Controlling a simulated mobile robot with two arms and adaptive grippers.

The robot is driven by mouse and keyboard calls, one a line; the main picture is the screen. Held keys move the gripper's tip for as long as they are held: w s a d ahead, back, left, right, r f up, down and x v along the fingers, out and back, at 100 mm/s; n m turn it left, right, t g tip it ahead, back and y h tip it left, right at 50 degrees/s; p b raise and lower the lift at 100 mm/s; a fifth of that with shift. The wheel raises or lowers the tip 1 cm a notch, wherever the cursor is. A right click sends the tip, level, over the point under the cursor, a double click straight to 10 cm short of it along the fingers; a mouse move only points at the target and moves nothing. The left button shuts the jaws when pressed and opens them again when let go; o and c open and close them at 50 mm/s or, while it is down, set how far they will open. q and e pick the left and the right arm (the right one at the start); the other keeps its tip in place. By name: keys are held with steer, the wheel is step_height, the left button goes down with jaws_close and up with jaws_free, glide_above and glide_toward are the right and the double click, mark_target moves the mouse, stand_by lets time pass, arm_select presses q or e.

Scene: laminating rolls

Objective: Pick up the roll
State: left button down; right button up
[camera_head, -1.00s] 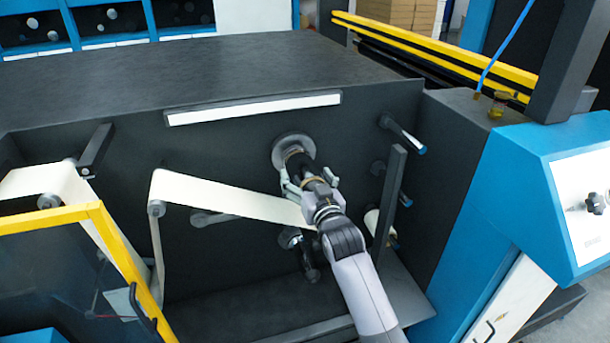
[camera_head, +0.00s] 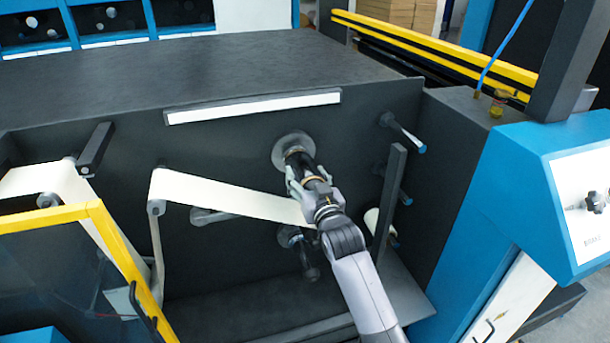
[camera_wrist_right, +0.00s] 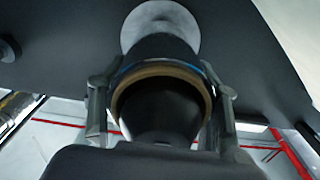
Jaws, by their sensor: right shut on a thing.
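The roll (camera_head: 293,153) is a short dark cylinder with a brownish ring at its near end, on a round grey flange (camera_head: 281,146) on the machine's dark front panel. My right gripper (camera_head: 298,174) is shut on the roll, with a finger on each side. In the right wrist view the roll (camera_wrist_right: 160,75) lies between the two fingers of my right gripper (camera_wrist_right: 160,105), and the grey flange (camera_wrist_right: 160,22) shows behind it. The part of the roll between the fingers is partly hidden in the head view. My left gripper is not in view.
A pale web (camera_head: 225,196) runs across the panel to the left, ending behind my right arm. A dark upright bar (camera_head: 390,205) and several short rods (camera_head: 402,134) stand to the right. A yellow-framed guard (camera_head: 125,250) is at lower left.

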steer(key=shift+b, duration=0.5)
steer(key=shift+s+r, duration=0.1)
steer(key=shift+s, duration=0.1)
steer(key=b+v, duration=0.3)
steer(key=v, duration=1.4)
steer(key=shift+s, duration=0.3)
steer(key=shift+d, duration=0.2)
